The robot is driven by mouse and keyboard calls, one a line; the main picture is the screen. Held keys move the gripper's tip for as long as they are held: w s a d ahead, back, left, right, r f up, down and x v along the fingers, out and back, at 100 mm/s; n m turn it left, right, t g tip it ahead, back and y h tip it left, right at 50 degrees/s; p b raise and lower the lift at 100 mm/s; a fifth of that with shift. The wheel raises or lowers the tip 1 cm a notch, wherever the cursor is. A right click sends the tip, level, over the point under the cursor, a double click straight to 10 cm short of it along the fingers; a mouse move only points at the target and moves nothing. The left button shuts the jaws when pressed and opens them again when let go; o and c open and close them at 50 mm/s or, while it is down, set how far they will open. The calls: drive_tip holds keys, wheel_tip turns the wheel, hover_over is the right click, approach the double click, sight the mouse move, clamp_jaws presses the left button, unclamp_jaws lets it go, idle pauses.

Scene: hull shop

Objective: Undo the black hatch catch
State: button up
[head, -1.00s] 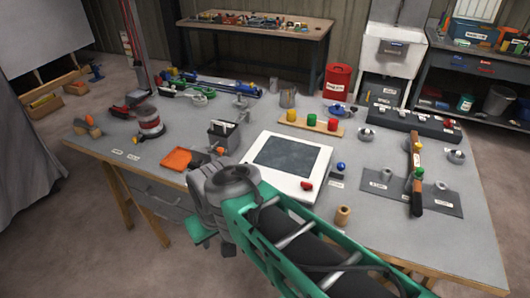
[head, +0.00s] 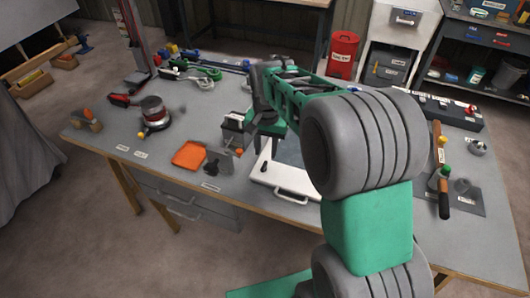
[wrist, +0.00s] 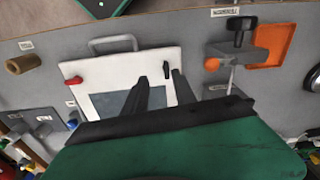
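A white hatch frame (wrist: 77,67) with a dark panel (wrist: 115,103) lies on the bench. The black catch (wrist: 166,69) is at the frame's edge near the grey handle, at the corner by the clamp. It also shows in the head view (head: 275,167). A red catch (wrist: 75,80) is at the other corner; my arm hides it in the head view. My gripper (wrist: 161,76) is open and empty above the hatch. In the wrist view, the black catch appears just beyond the gap between the fingertips, apart from them as far as I can tell.
A wooden cylinder (wrist: 24,63) is on the other side. A hammer (head: 440,170) lies at the bench's right.

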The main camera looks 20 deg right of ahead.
sight(264, 165)
drive_tip(key=w+f, duration=0.1)
drive_tip(key=w+f+m, duration=0.1)
drive_tip(key=w, duration=0.1)
drive_tip(key=shift+d+f+g, duration=0.1)
drive_tip(key=shift+d+g, duration=0.05)
drive_tip(key=shift+g, duration=0.15)
wheel_tip(264, 165, down, 8)
drive_tip(key=shift+r+p, duration=0.15)
drive_tip(key=shift+p, duration=0.75)
clamp_jaws()
